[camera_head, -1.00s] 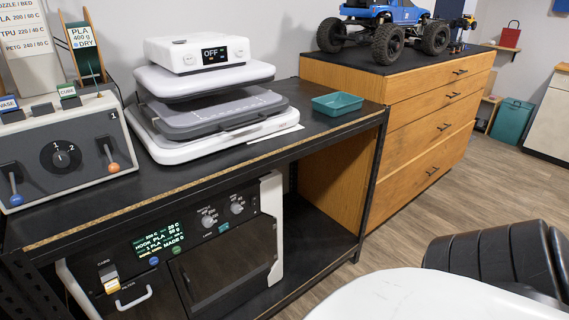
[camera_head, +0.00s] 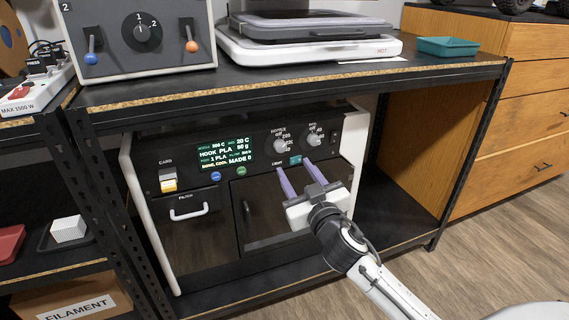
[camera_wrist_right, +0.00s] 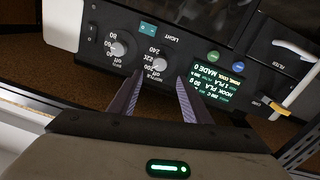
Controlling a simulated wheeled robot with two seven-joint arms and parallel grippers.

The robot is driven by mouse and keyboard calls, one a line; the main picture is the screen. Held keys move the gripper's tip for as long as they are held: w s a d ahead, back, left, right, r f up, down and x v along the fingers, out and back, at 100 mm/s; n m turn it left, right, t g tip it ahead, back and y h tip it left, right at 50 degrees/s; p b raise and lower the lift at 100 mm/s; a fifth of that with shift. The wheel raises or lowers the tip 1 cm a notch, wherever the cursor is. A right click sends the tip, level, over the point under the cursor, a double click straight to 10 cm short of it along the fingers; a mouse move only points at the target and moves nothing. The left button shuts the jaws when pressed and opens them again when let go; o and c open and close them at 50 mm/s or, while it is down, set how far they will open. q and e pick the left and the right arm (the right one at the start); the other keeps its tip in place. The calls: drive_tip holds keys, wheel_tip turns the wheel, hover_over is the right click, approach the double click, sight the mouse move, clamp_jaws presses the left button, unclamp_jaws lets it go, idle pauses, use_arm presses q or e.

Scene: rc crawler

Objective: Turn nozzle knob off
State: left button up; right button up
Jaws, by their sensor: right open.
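The nozzle knob (camera_head: 281,146) is a pale round dial on the upper panel of the dark printer (camera_head: 215,245) under the bench. It also shows in the right wrist view (camera_wrist_right: 160,66); its exact setting is hard to read. The similar bed knob (camera_head: 313,140) is to its right. My right gripper (camera_head: 296,168) is open and empty, its purple fingers pointing at the panel just below the knobs. In the right wrist view the fingertips (camera_wrist_right: 158,76) lie either side of the nozzle knob in the picture; contact cannot be told. My left gripper is not in view.
A lit display (camera_head: 226,152) is left of the knobs, with a blue button (camera_head: 215,176) and a green button (camera_head: 241,170) below. A teal light switch (camera_head: 295,160) sits close to the fingers. The bench top (camera_head: 300,78) overhangs the printer; a black post (camera_head: 470,160) stands right.

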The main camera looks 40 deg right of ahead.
sight(281, 149)
drive_tip(key=b+x, duration=0.1)
drive_tip(key=x, duration=0.8)
drive_tip(key=shift+w+f, duration=0.1)
drive_tip(key=shift+w, duration=0.05)
drive_tip(key=c, duration=1)
